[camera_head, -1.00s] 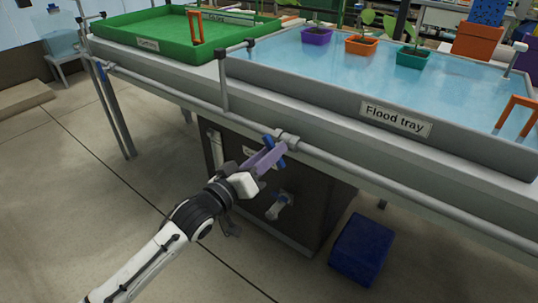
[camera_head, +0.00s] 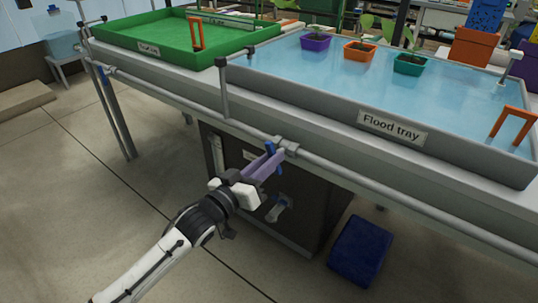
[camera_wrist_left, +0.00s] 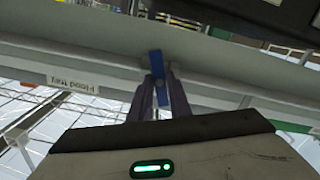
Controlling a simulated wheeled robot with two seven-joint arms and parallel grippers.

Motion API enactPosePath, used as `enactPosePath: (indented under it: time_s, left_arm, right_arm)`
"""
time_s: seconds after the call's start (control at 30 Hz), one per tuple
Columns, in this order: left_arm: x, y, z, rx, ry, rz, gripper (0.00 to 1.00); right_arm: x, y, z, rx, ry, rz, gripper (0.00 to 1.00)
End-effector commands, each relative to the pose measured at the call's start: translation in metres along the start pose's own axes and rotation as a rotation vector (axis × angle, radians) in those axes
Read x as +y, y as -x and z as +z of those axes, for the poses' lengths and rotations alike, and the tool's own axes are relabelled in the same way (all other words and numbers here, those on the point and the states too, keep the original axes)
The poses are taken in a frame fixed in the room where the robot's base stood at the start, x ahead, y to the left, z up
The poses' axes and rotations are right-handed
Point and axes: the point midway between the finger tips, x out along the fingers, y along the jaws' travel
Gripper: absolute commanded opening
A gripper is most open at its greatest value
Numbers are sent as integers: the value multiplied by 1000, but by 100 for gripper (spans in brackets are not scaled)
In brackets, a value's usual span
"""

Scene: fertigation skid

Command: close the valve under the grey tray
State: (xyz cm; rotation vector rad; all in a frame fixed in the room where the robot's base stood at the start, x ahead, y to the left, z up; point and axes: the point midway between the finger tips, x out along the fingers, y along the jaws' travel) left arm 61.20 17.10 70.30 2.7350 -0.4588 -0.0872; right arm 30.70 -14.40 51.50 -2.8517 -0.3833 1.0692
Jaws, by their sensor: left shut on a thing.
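The grey flood tray (camera_head: 300,85) holds water and has a "Flood tray" label. A valve with a blue handle (camera_head: 270,147) sits on the grey pipe (camera_head: 350,172) below it. My left gripper (camera_head: 270,159) reaches up from the lower left, its purple fingers shut on the blue handle. In the left wrist view the handle (camera_wrist_left: 156,64) stands steeply between the fingertips (camera_wrist_left: 158,82), crossing the rail behind. The fingers hide part of the handle. My right gripper is not in view.
A green tray (camera_head: 150,48) stands at the left, with another blue handle (camera_head: 101,70) near its corner. A dark cabinet (camera_head: 300,205) stands under the bench, and a blue box (camera_head: 360,250) is on the floor.

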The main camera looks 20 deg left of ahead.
Motion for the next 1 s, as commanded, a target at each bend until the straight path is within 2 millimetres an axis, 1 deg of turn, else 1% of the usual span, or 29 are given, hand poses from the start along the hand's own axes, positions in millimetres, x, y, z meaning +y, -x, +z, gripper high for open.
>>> enactPosePath:
  time_s: [0.03,0.1,0.3,0.5,0.7,0.87,1.0]
  left_arm:
    - [2,0,-4,0,-37,0,0]
    - [1,0,-3,-1,-93,-1,0]
    - [2,0,-2,-1,-232,-1,0]
    - [2,0,-1,0,-336,0,0]
    - [1,0,0,1,-390,0,0]
    - [1,0,0,1,-405,0,0]
    - [1,0,0,1,-407,0,0]
  right_arm:
    - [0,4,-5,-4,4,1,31]
    - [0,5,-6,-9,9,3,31]
    - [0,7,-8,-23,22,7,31]
    - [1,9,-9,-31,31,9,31]
    - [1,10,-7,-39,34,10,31]
    - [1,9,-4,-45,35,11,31]
    - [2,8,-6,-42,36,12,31]
